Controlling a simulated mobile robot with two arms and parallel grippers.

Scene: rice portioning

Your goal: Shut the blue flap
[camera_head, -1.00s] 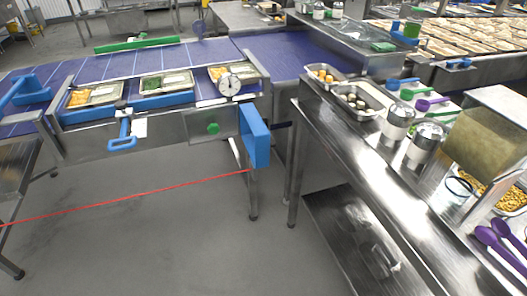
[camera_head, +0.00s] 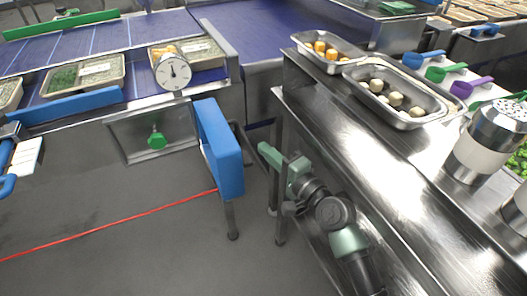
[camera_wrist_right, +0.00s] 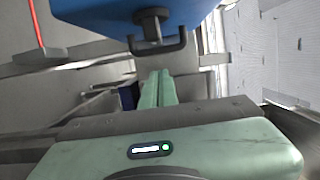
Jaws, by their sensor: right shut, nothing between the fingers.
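The blue flap (camera_head: 222,150) sticks out from the conveyor's right-hand end, above the floor, with its broad face angled away from the conveyor side. In the right wrist view the flap (camera_wrist_right: 120,12) fills the upper edge, with a dark bar handle beneath it. My right gripper (camera_head: 266,154) is just right of the flap in the head view, with a visible gap between them. Its green fingers (camera_wrist_right: 157,88) are together and empty, pointing toward the handle. My left gripper is not in view.
The steel counter (camera_head: 330,120) with trays and shakers runs close along the right of my right arm. A round white dial (camera_head: 173,72) stands on the conveyor edge above the flap. A red line (camera_head: 110,226) crosses the open floor.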

